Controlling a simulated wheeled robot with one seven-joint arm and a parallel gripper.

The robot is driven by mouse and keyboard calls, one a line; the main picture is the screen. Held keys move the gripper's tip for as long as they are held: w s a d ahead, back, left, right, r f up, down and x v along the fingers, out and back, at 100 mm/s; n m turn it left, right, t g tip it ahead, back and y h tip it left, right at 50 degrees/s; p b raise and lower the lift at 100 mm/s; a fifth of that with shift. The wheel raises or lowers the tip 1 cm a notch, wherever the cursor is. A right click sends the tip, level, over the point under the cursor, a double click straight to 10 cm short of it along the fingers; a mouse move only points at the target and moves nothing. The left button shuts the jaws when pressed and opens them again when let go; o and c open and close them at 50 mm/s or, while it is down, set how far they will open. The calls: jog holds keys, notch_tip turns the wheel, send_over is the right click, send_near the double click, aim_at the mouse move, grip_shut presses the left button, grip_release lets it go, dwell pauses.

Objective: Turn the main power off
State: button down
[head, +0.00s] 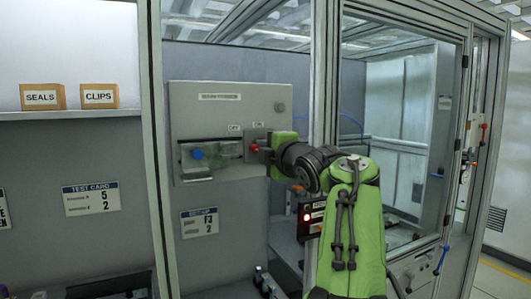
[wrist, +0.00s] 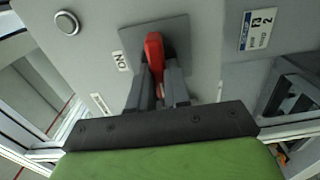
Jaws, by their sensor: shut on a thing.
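A grey power panel (head: 225,105) with OFF and ON labels is on the cabinet wall in the head view. Its red handle (head: 254,147) is at the ON side. In the wrist view the red handle (wrist: 154,47) stands out from a dark grey plate (wrist: 181,32), beside the ON label (wrist: 120,61). My gripper (head: 266,150) reaches in from the right. In the wrist view my gripper (wrist: 158,80) is shut on the red handle, with a finger on each side. The handle's lower part is partly hidden by the fingers.
A clear cover with a blue knob (head: 197,154) sits at the panel's left. A round button (head: 280,107) is at its upper right. A frame post (head: 322,80) and glazed enclosure stand right of the panel. A control box with a red light (head: 307,217) is below my arm.

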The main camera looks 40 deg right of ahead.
dwell(0.5)
jog(key=c, duration=1.1)
grip_release()
jog(key=b+v, duration=0.1)
jog(key=v, duration=1.4)
jog(key=shift+s+a+b, duration=0.2)
jog(key=shift+s+b, duration=0.1)
jog(key=shift+s, duration=0.05)
